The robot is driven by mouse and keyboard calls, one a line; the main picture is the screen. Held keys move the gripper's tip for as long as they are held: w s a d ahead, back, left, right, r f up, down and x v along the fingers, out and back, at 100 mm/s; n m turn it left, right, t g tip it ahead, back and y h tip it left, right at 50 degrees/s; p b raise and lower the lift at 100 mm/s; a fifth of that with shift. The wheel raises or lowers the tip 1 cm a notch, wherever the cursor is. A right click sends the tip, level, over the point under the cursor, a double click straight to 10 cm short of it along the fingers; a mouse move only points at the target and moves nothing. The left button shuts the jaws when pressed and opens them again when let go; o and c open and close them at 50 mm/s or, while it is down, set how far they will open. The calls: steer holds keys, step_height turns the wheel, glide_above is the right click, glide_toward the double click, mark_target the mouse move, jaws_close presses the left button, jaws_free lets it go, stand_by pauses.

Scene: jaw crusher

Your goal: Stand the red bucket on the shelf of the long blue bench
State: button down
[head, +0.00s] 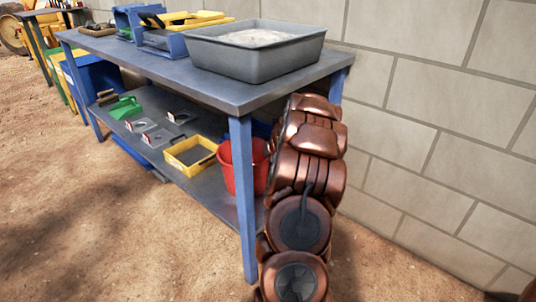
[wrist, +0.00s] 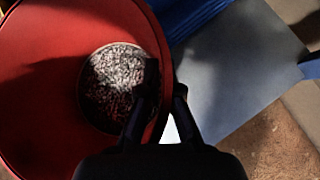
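The red bucket (head: 261,165) is at the near right end of the lower shelf (head: 206,187) of the long blue bench (head: 243,200). It looks upright; a bench leg and my arm hide part of it, and I cannot tell whether its base touches the shelf. In the wrist view the bucket (wrist: 40,90) is seen from above with grey-brown speckled material at its bottom. My gripper (wrist: 166,80) has one finger inside the bucket and one outside, closed on the rim. The head view hides my gripper behind my arm.
A yellow tray (head: 190,157), small plates and a green item (head: 124,108) lie farther along the shelf. A grey tub (head: 256,55) stands on the bench top above. A block wall (head: 440,90) is behind; sandy floor is open at left.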

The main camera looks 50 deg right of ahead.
stand_by(0.3)
steer(key=c, duration=1.3)
jaws_free()
steer(key=shift+s+r, duration=0.1)
steer(key=shift+r, duration=0.2)
steer(key=p+v, duration=0.5)
steer(key=v, duration=0.6)
steer(key=shift+s+a+r+p, duration=0.1)
steer(key=shift+s+a+p, duration=0.15)
steer(key=shift+p, duration=0.1)
